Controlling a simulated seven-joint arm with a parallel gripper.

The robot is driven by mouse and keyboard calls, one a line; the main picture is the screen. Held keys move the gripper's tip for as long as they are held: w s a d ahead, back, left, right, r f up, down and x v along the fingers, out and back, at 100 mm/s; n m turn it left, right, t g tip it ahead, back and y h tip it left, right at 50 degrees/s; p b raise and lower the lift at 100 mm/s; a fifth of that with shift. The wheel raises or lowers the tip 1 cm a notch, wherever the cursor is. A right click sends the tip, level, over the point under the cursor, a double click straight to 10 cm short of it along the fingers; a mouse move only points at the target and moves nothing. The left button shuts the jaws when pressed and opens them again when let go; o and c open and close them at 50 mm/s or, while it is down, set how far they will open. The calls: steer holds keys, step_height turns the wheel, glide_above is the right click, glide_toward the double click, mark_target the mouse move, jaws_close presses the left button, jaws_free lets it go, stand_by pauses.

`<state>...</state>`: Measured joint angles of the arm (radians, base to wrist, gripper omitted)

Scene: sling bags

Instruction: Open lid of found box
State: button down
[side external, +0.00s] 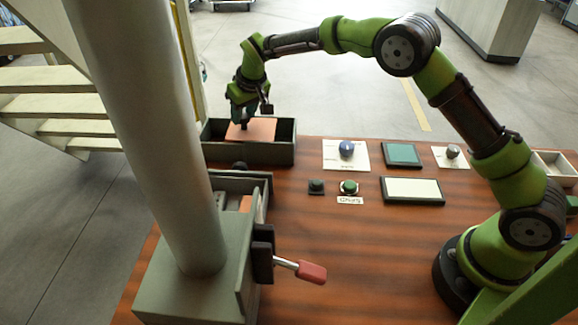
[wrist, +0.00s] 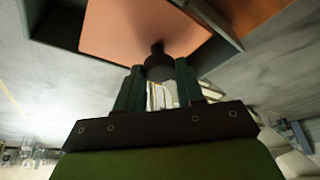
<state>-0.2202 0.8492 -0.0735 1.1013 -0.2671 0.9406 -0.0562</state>
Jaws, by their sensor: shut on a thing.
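The box (side external: 270,152) is a dark grey-green open tray at the far left end of the wooden table. A flat salmon-coloured lid (side external: 262,130) with a black knob shows at its opening; the lid (wrist: 130,30) and knob (wrist: 158,64) also show in the wrist view. My gripper (side external: 243,121) reaches down from above, and its two fingers (wrist: 158,78) are shut on the knob. Dark box walls show around the lid. I cannot tell whether the lid rests in the box or is lifted slightly.
A second grey box (side external: 262,184) stands nearer, beside a thick grey column (side external: 160,120) and a red-handled lever (side external: 310,271). The front middle of the table is clear.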

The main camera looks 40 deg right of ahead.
steer(key=shift+w+a, duration=2.05)
steer(key=c, duration=0.7)
jaws_free()
steer(key=v, duration=1.6)
steer(key=shift+s+r, duration=0.3)
steer(key=shift+r, duration=0.05)
